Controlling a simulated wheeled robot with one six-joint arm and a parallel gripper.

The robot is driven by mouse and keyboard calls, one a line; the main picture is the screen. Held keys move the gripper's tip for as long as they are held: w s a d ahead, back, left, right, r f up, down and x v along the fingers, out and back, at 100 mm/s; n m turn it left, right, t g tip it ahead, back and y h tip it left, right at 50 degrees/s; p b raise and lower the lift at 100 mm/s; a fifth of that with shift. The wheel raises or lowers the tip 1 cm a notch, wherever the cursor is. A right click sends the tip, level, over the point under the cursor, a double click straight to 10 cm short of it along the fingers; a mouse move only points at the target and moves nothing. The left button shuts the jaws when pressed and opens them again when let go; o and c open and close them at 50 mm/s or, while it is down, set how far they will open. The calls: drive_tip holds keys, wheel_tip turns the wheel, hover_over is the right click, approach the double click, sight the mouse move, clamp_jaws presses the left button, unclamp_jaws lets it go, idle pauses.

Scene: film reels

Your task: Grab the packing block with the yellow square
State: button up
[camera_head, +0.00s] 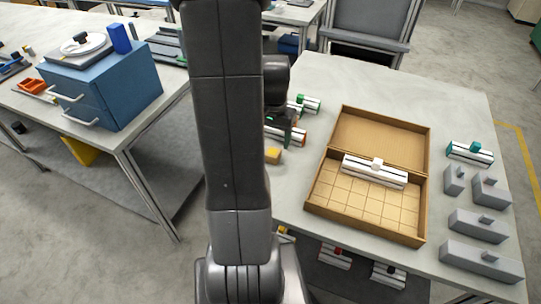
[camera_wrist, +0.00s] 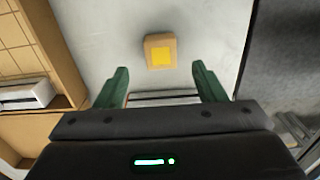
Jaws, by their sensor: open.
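The packing block (camera_wrist: 148,41) is a small tan block with a yellow square on its face. In the wrist view it lies on the light table top (camera_wrist: 105,25), beyond and between my gripper's fingertips. It also shows in the head view as a small yellow-tan block (camera_head: 273,155), just right of my arm. My gripper (camera_wrist: 160,75) is open, with two green fingers spread apart and nothing between them. In the head view my gripper (camera_head: 283,130) is partly hidden behind my arm, close to the block.
A cardboard box (camera_head: 420,235) with a gridded floor and a white-and-silver piece (camera_head: 360,172) stands right of the block. Several grey blocks (camera_head: 478,222) line the table's right side. The table edge is close by.

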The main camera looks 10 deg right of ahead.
sight(273, 152)
drive_tip(key=shift+a+f, duration=0.15)
drive_tip(key=shift+f, duration=3.05)
drive_tip(key=shift+c, duration=0.4)
drive_tip(key=shift+r, duration=0.1)
drive_tip(key=c, duration=1.3)
